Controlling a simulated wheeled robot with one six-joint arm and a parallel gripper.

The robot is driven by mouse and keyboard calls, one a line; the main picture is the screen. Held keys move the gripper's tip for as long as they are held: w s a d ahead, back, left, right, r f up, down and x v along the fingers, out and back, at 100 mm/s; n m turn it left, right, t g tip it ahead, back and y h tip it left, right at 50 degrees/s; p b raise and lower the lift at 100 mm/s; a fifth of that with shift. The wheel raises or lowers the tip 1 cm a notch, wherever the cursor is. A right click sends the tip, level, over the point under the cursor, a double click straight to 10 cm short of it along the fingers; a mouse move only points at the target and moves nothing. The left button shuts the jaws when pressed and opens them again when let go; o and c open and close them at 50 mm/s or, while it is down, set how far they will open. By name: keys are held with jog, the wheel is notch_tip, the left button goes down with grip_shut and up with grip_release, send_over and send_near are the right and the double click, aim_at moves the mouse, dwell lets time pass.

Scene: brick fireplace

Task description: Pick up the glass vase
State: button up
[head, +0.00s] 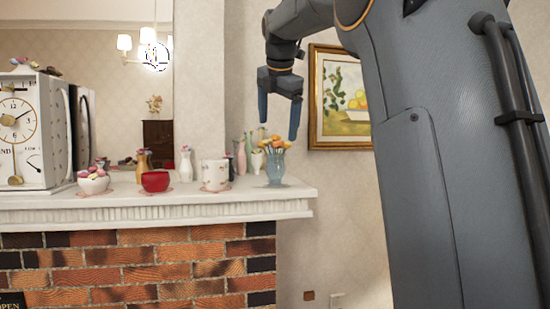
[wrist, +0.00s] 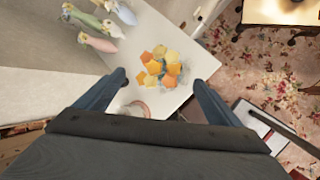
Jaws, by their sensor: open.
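The glass vase (head: 274,168) is pale blue and clear and holds orange and yellow flowers. It stands upright near the right end of the white mantel (head: 250,200). My gripper (head: 278,127) is open, points down and is above the vase, with its fingertips a little higher than the flowers or about level with them. In the wrist view the orange and yellow flowers (wrist: 160,68) show between and beyond the two fingers (wrist: 160,82). Nothing is between the fingers' grip. The vase body is mostly hidden under the flowers there.
Left of the vase stand a white floral mug (head: 215,175), a red bowl (head: 155,181), a white bowl (head: 93,181) and a white clock (head: 28,130). Several slim vases (wrist: 92,25) stand close behind. A framed picture (head: 340,100) hangs to the right.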

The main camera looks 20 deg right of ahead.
aim_at(276, 136)
jog(key=shift+p+x, duration=0.75)
jog(key=shift+x, duration=2)
jog(key=shift+w+r, duration=0.1)
jog(key=c, duration=1.8)
